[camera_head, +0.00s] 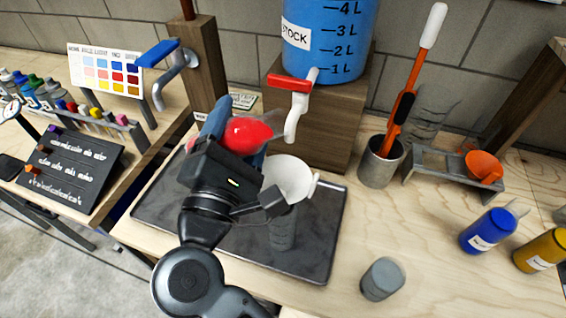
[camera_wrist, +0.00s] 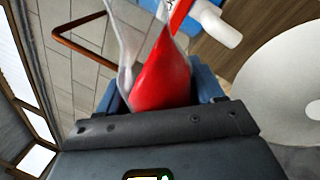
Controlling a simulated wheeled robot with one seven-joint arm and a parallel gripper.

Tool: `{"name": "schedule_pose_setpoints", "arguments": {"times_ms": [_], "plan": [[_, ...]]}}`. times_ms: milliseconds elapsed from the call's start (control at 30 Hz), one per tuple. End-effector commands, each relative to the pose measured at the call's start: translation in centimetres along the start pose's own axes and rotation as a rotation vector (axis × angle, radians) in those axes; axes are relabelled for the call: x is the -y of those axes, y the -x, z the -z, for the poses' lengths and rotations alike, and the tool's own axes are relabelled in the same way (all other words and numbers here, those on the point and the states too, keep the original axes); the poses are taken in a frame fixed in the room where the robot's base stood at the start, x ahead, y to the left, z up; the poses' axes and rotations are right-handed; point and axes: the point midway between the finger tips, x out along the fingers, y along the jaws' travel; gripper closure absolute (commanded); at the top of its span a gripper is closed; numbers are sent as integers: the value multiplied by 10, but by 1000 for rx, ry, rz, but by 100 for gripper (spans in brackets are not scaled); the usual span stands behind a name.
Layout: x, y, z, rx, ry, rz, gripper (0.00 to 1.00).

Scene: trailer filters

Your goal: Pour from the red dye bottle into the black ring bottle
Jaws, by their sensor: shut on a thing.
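My gripper (camera_head: 236,140) is shut on the red dye bottle (camera_head: 246,133), with a blue finger on either side of it. The bottle is clear, with red liquid inside, and lies tilted, its clear tapered part toward the right. It also shows between the fingers in the wrist view (camera_wrist: 165,78). A white funnel (camera_head: 287,176) stands just right of and below the bottle, over a grey bottle (camera_head: 283,232) on the dark tray. The funnel is also at the right of the wrist view (camera_wrist: 275,85). I cannot make out a black ring; my wrist partly covers this area.
A blue stock tank (camera_head: 328,40) with a red-handled white tap (camera_head: 292,105) stands on a wood block close behind the bottle. The dark tray (camera_head: 318,240) lies below. A grey cup (camera_head: 382,279), a tool pot (camera_head: 380,165) and blue and yellow bottles (camera_head: 487,230) are right.

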Motion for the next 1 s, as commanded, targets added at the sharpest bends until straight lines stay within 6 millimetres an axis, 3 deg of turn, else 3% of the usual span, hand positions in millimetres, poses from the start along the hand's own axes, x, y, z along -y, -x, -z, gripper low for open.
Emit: {"name": "schedule_pose_setpoints", "arguments": {"times_ms": [1000], "plan": [[-3, -1, 0, 15, -62, -2, 78]]}}
